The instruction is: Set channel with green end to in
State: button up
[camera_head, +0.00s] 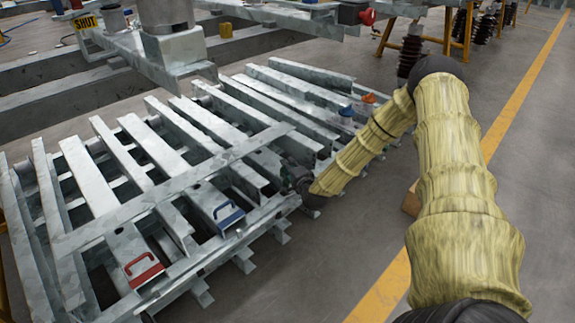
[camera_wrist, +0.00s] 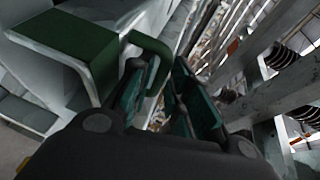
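The channel with the green end (camera_wrist: 75,38) is a pale metal channel with a dark green end plate and a green loop handle (camera_wrist: 153,47), at the upper left of the wrist view. In the head view its green end (camera_head: 286,180) is small and partly hidden by my gripper. My gripper (camera_wrist: 165,85) is open, its two teal-padded fingers apart. The handle's bent bar reaches down between the fingers, close to the left one, with a gap to the right one. In the head view my gripper (camera_head: 296,184) is at the rack's right edge.
Other channels lie in the rack (camera_head: 185,175), with a red handle (camera_head: 143,270), a blue handle (camera_head: 228,216), another blue end (camera_head: 346,111) and an orange end (camera_head: 369,98). A metal frame stands above the rack.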

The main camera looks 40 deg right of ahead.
jog(key=v, duration=1)
jog(key=shift+a+r, duration=0.1)
jog(key=shift+a, duration=0.05)
jog(key=s+a+f+n+g+y+p, duration=0.1)
jog(key=s+a+f+n+g+y, duration=0.2)
jog(key=a, duration=0.4)
jog(key=s+a+f+n+g+p, duration=0.2)
jog(key=s+a+f+n, duration=0.25)
jog(key=a, duration=0.25)
jog(key=s+a+f+n+g+y+p, duration=0.1)
jog(key=s+a+f+n+g+y, duration=0.15)
jog(key=s+a, duration=0.35)
jog(key=s+a+f+n+g+h+p, duration=0.15)
jog(key=s+a+n+g, duration=0.3)
jog(key=s, duration=0.75)
jog(key=s+a+f+n+g+p, duration=0.1)
jog(key=s+a+n+g+p, duration=0.25)
jog(key=s, duration=0.85)
notch_tip(320, 180, up, 38)
jog(key=n+p, duration=0.1)
jog(key=p, duration=3.5)
jog(key=shift+s+a+r, duration=0.15)
jog(key=shift+s+a, duration=0.2)
jog(key=shift+a, duration=0.1)
